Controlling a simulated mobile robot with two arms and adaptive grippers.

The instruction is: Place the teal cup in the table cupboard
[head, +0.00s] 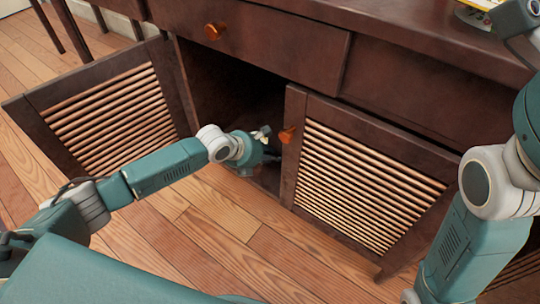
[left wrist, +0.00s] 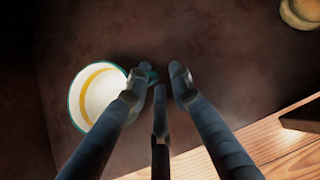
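The teal cup (left wrist: 98,95) shows in the left wrist view as a white inside with a yellow ring and a teal rim. It is on a dark brown surface inside the table cupboard (head: 222,88), left of my left gripper (left wrist: 162,80). The gripper's fingers are apart; the left finger overlaps the cup's edge, and a small teal piece, perhaps the handle, shows beside its tip. Contact is unclear. In the head view my left gripper (head: 265,147) reaches into the cupboard opening, and the cup is hidden. My right gripper is out of view.
The left louvred door (head: 105,118) stands open. The right louvred door (head: 365,180), with an orange knob (head: 287,135), stands just right of my left gripper. A drawer (head: 250,37) is above the opening. Wooden floor (head: 215,215) lies clear in front.

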